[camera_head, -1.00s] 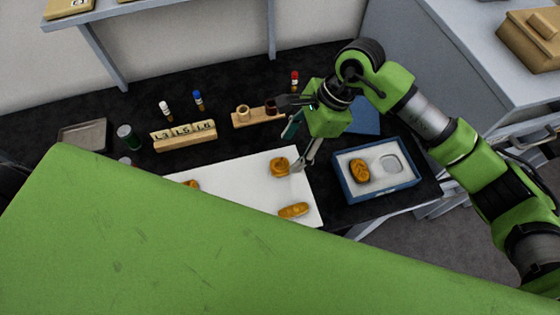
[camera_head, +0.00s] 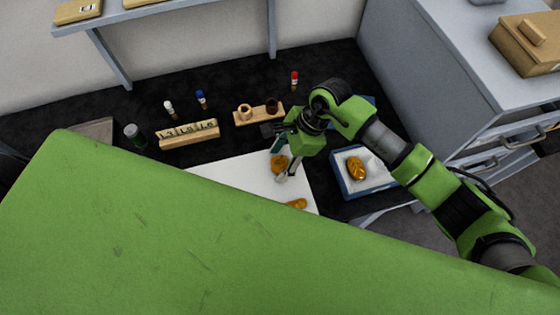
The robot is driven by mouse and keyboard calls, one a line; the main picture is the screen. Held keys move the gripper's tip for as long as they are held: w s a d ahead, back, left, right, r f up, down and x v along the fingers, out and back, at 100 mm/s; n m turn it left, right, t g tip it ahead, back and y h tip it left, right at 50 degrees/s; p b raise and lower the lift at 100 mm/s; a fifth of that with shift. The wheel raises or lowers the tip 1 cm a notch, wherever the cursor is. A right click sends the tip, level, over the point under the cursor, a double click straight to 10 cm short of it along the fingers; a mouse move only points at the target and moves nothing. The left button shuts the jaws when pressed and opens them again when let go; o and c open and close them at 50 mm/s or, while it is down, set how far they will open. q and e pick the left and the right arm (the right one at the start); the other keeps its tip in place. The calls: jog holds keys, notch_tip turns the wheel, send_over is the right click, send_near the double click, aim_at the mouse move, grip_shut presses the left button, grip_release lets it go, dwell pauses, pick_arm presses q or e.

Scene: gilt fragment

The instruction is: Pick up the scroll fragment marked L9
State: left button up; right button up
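A gold-brown fragment (camera_head: 279,160) lies on the white sheet (camera_head: 236,172). My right gripper (camera_head: 281,165) is over it, with its fingers apart on either side of the fragment; I cannot tell whether they touch it. A second gold-brown fragment (camera_head: 297,203) lies nearer on the sheet, partly hidden by a large green surface in the foreground. A third, oval fragment (camera_head: 356,168) lies in a blue tray (camera_head: 340,183) with a white lining. No L9 mark is readable on any of them. My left gripper is not in view.
A wooden block with lettered tiles (camera_head: 188,135), a wooden holder (camera_head: 258,115), small vials with white (camera_head: 168,106), blue (camera_head: 201,99) and red (camera_head: 294,79) caps, and a dark green jar (camera_head: 135,135) stand on the black table top (camera_head: 232,81). A grey cabinet stands right.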

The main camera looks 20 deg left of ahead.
jog(key=c, duration=0.7)
jog(key=shift+r, duration=0.1)
jog(key=shift+c, duration=0.2)
